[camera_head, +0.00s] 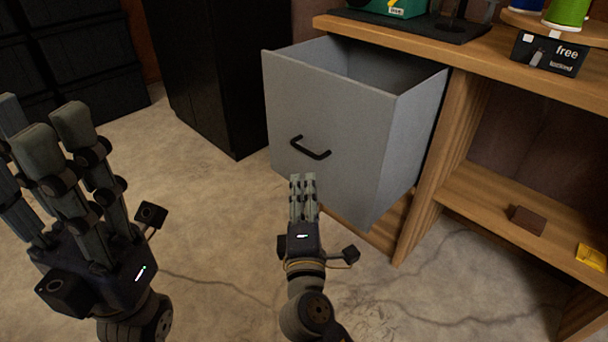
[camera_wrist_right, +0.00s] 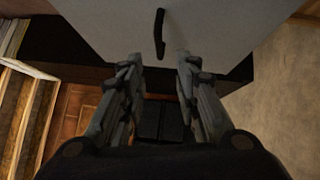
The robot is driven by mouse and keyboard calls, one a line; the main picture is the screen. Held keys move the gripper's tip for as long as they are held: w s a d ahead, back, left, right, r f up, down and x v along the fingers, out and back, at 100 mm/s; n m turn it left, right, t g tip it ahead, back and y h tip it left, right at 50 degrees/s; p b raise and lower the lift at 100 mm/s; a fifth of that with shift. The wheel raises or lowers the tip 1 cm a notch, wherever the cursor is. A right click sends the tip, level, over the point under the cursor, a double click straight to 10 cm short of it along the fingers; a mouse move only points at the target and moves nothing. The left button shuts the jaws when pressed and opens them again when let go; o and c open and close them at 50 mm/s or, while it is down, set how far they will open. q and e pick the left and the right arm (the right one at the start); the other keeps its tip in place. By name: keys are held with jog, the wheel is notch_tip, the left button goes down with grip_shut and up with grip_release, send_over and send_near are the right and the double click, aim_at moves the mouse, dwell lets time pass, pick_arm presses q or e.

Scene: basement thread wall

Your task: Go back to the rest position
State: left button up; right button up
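My right gripper (camera_head: 303,182) is in front of the grey drawer (camera_head: 335,125), below its black handle (camera_head: 310,150). In the right wrist view its fingers (camera_wrist_right: 158,68) stand apart with nothing between them. The handle (camera_wrist_right: 159,32) shows beyond the fingertips, apart from them, on the drawer front (camera_wrist_right: 215,25). The drawer is pulled well out of the wooden workbench (camera_head: 445,165), and the part of its inside that shows looks empty. My left gripper (camera_head: 42,125) is at the left, fingers pointing up and spread, holding nothing that I can see.
A black cabinet (camera_head: 205,75) stands behind the drawer's left side, with dark bins (camera_head: 85,65) at the far left. The bench top holds a black box (camera_head: 548,55) and a green spool (camera_head: 567,12). A brown block (camera_head: 527,220) lies on the lower shelf. The concrete floor (camera_head: 200,215) between my arms is clear.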

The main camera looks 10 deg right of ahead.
jog(key=shift+s+a+f, duration=0.1)
jog(key=shift+s, duration=0.55)
